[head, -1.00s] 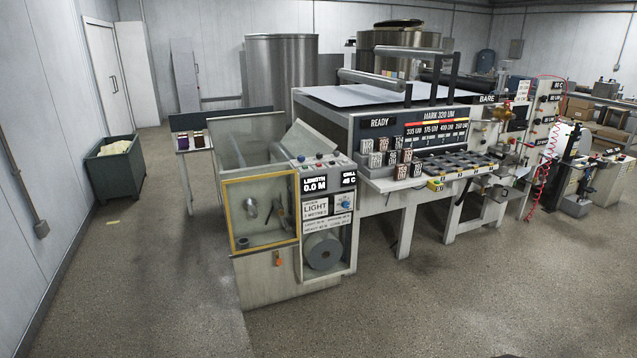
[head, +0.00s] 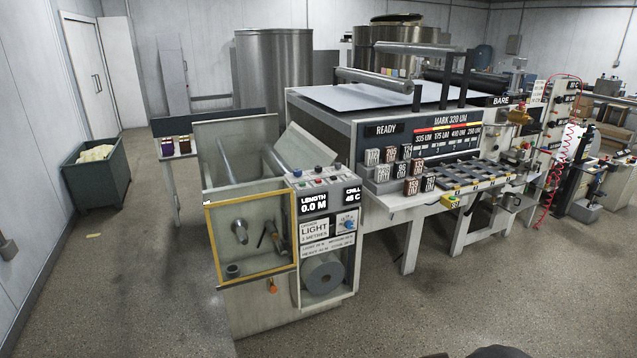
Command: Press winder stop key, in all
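The winder (head: 262,297) stands left of the middle, a pale cabinet with a yellow-framed guard (head: 209,250) on its front. Its control panel (head: 312,184) has small red and blue keys on the sloping top; their labels are too small to read, so I cannot tell which is stop. Below, the display (head: 328,202) reads LENGTH 0.0 M and CHILL 46 C. A dark blue knob (head: 346,222) sits beside a LIGHT 2 METRES sign (head: 314,231). A grey roll (head: 325,277) sits in the lower bay. My gripper is not in view.
The coating machine (head: 375,147) adjoins the winder on the right, its display reading READY and MARK 320 UM. Numbered blocks (head: 400,170) stand on its front shelf. A grey bin (head: 97,170) stands at the left wall. The floor (head: 440,300) in front is open.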

